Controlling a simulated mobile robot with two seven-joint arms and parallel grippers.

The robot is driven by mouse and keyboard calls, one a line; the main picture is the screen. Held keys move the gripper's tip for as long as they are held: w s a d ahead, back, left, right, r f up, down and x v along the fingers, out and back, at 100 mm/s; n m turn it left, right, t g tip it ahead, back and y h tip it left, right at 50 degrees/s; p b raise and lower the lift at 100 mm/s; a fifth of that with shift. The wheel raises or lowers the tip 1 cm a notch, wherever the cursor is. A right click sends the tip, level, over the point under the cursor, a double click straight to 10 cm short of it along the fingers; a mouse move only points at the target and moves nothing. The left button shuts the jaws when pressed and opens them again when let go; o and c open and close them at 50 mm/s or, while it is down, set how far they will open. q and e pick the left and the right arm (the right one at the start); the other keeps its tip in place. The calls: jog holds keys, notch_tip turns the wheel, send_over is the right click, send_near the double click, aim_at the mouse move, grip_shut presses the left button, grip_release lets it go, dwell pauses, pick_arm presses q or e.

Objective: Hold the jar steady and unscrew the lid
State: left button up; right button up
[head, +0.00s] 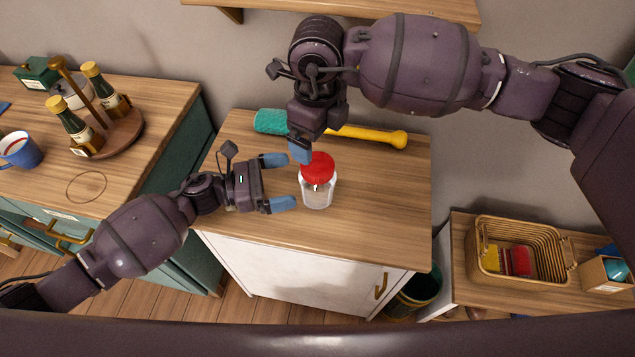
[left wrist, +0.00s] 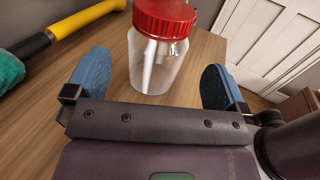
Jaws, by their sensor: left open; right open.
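A clear jar (head: 318,197) with a red lid (head: 318,168) stands upright on the wooden top of the middle cabinet. In the left wrist view the jar (left wrist: 153,66) and its ribbed red lid (left wrist: 165,16) show ahead, between and beyond my blue fingers. My left gripper (head: 284,182) is open and empty, pointing at the jar from its left side. My right gripper (head: 300,151) points down at the lid's upper left edge, open; only one blue finger shows clearly. Whether it touches the lid cannot be told.
A yellow-handled tool (head: 372,136) with a teal head lies behind the jar. On the left counter stand a round wooden caddy (head: 118,140) with bottles and a blue mug (head: 20,150). A wicker basket (head: 485,262) sits lower right. The cabinet top right of the jar is clear.

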aim_at(317, 177)
pick_arm(q)
jog(key=shift+w+d+f, duration=0.2)
jog(key=shift+w+d, duration=0.05)
jog(key=shift+d, duration=1)
jog(key=shift+w+d+f, duration=0.15)
jog(key=shift+w+d, duration=0.1)
jog(key=shift+d, duration=0.95)
jog(key=shift+w+d+f, duration=0.2)
jog(key=shift+w+d, duration=0.05)
jog(key=shift+d, duration=1)
jog(key=shift+c, duration=0.2)
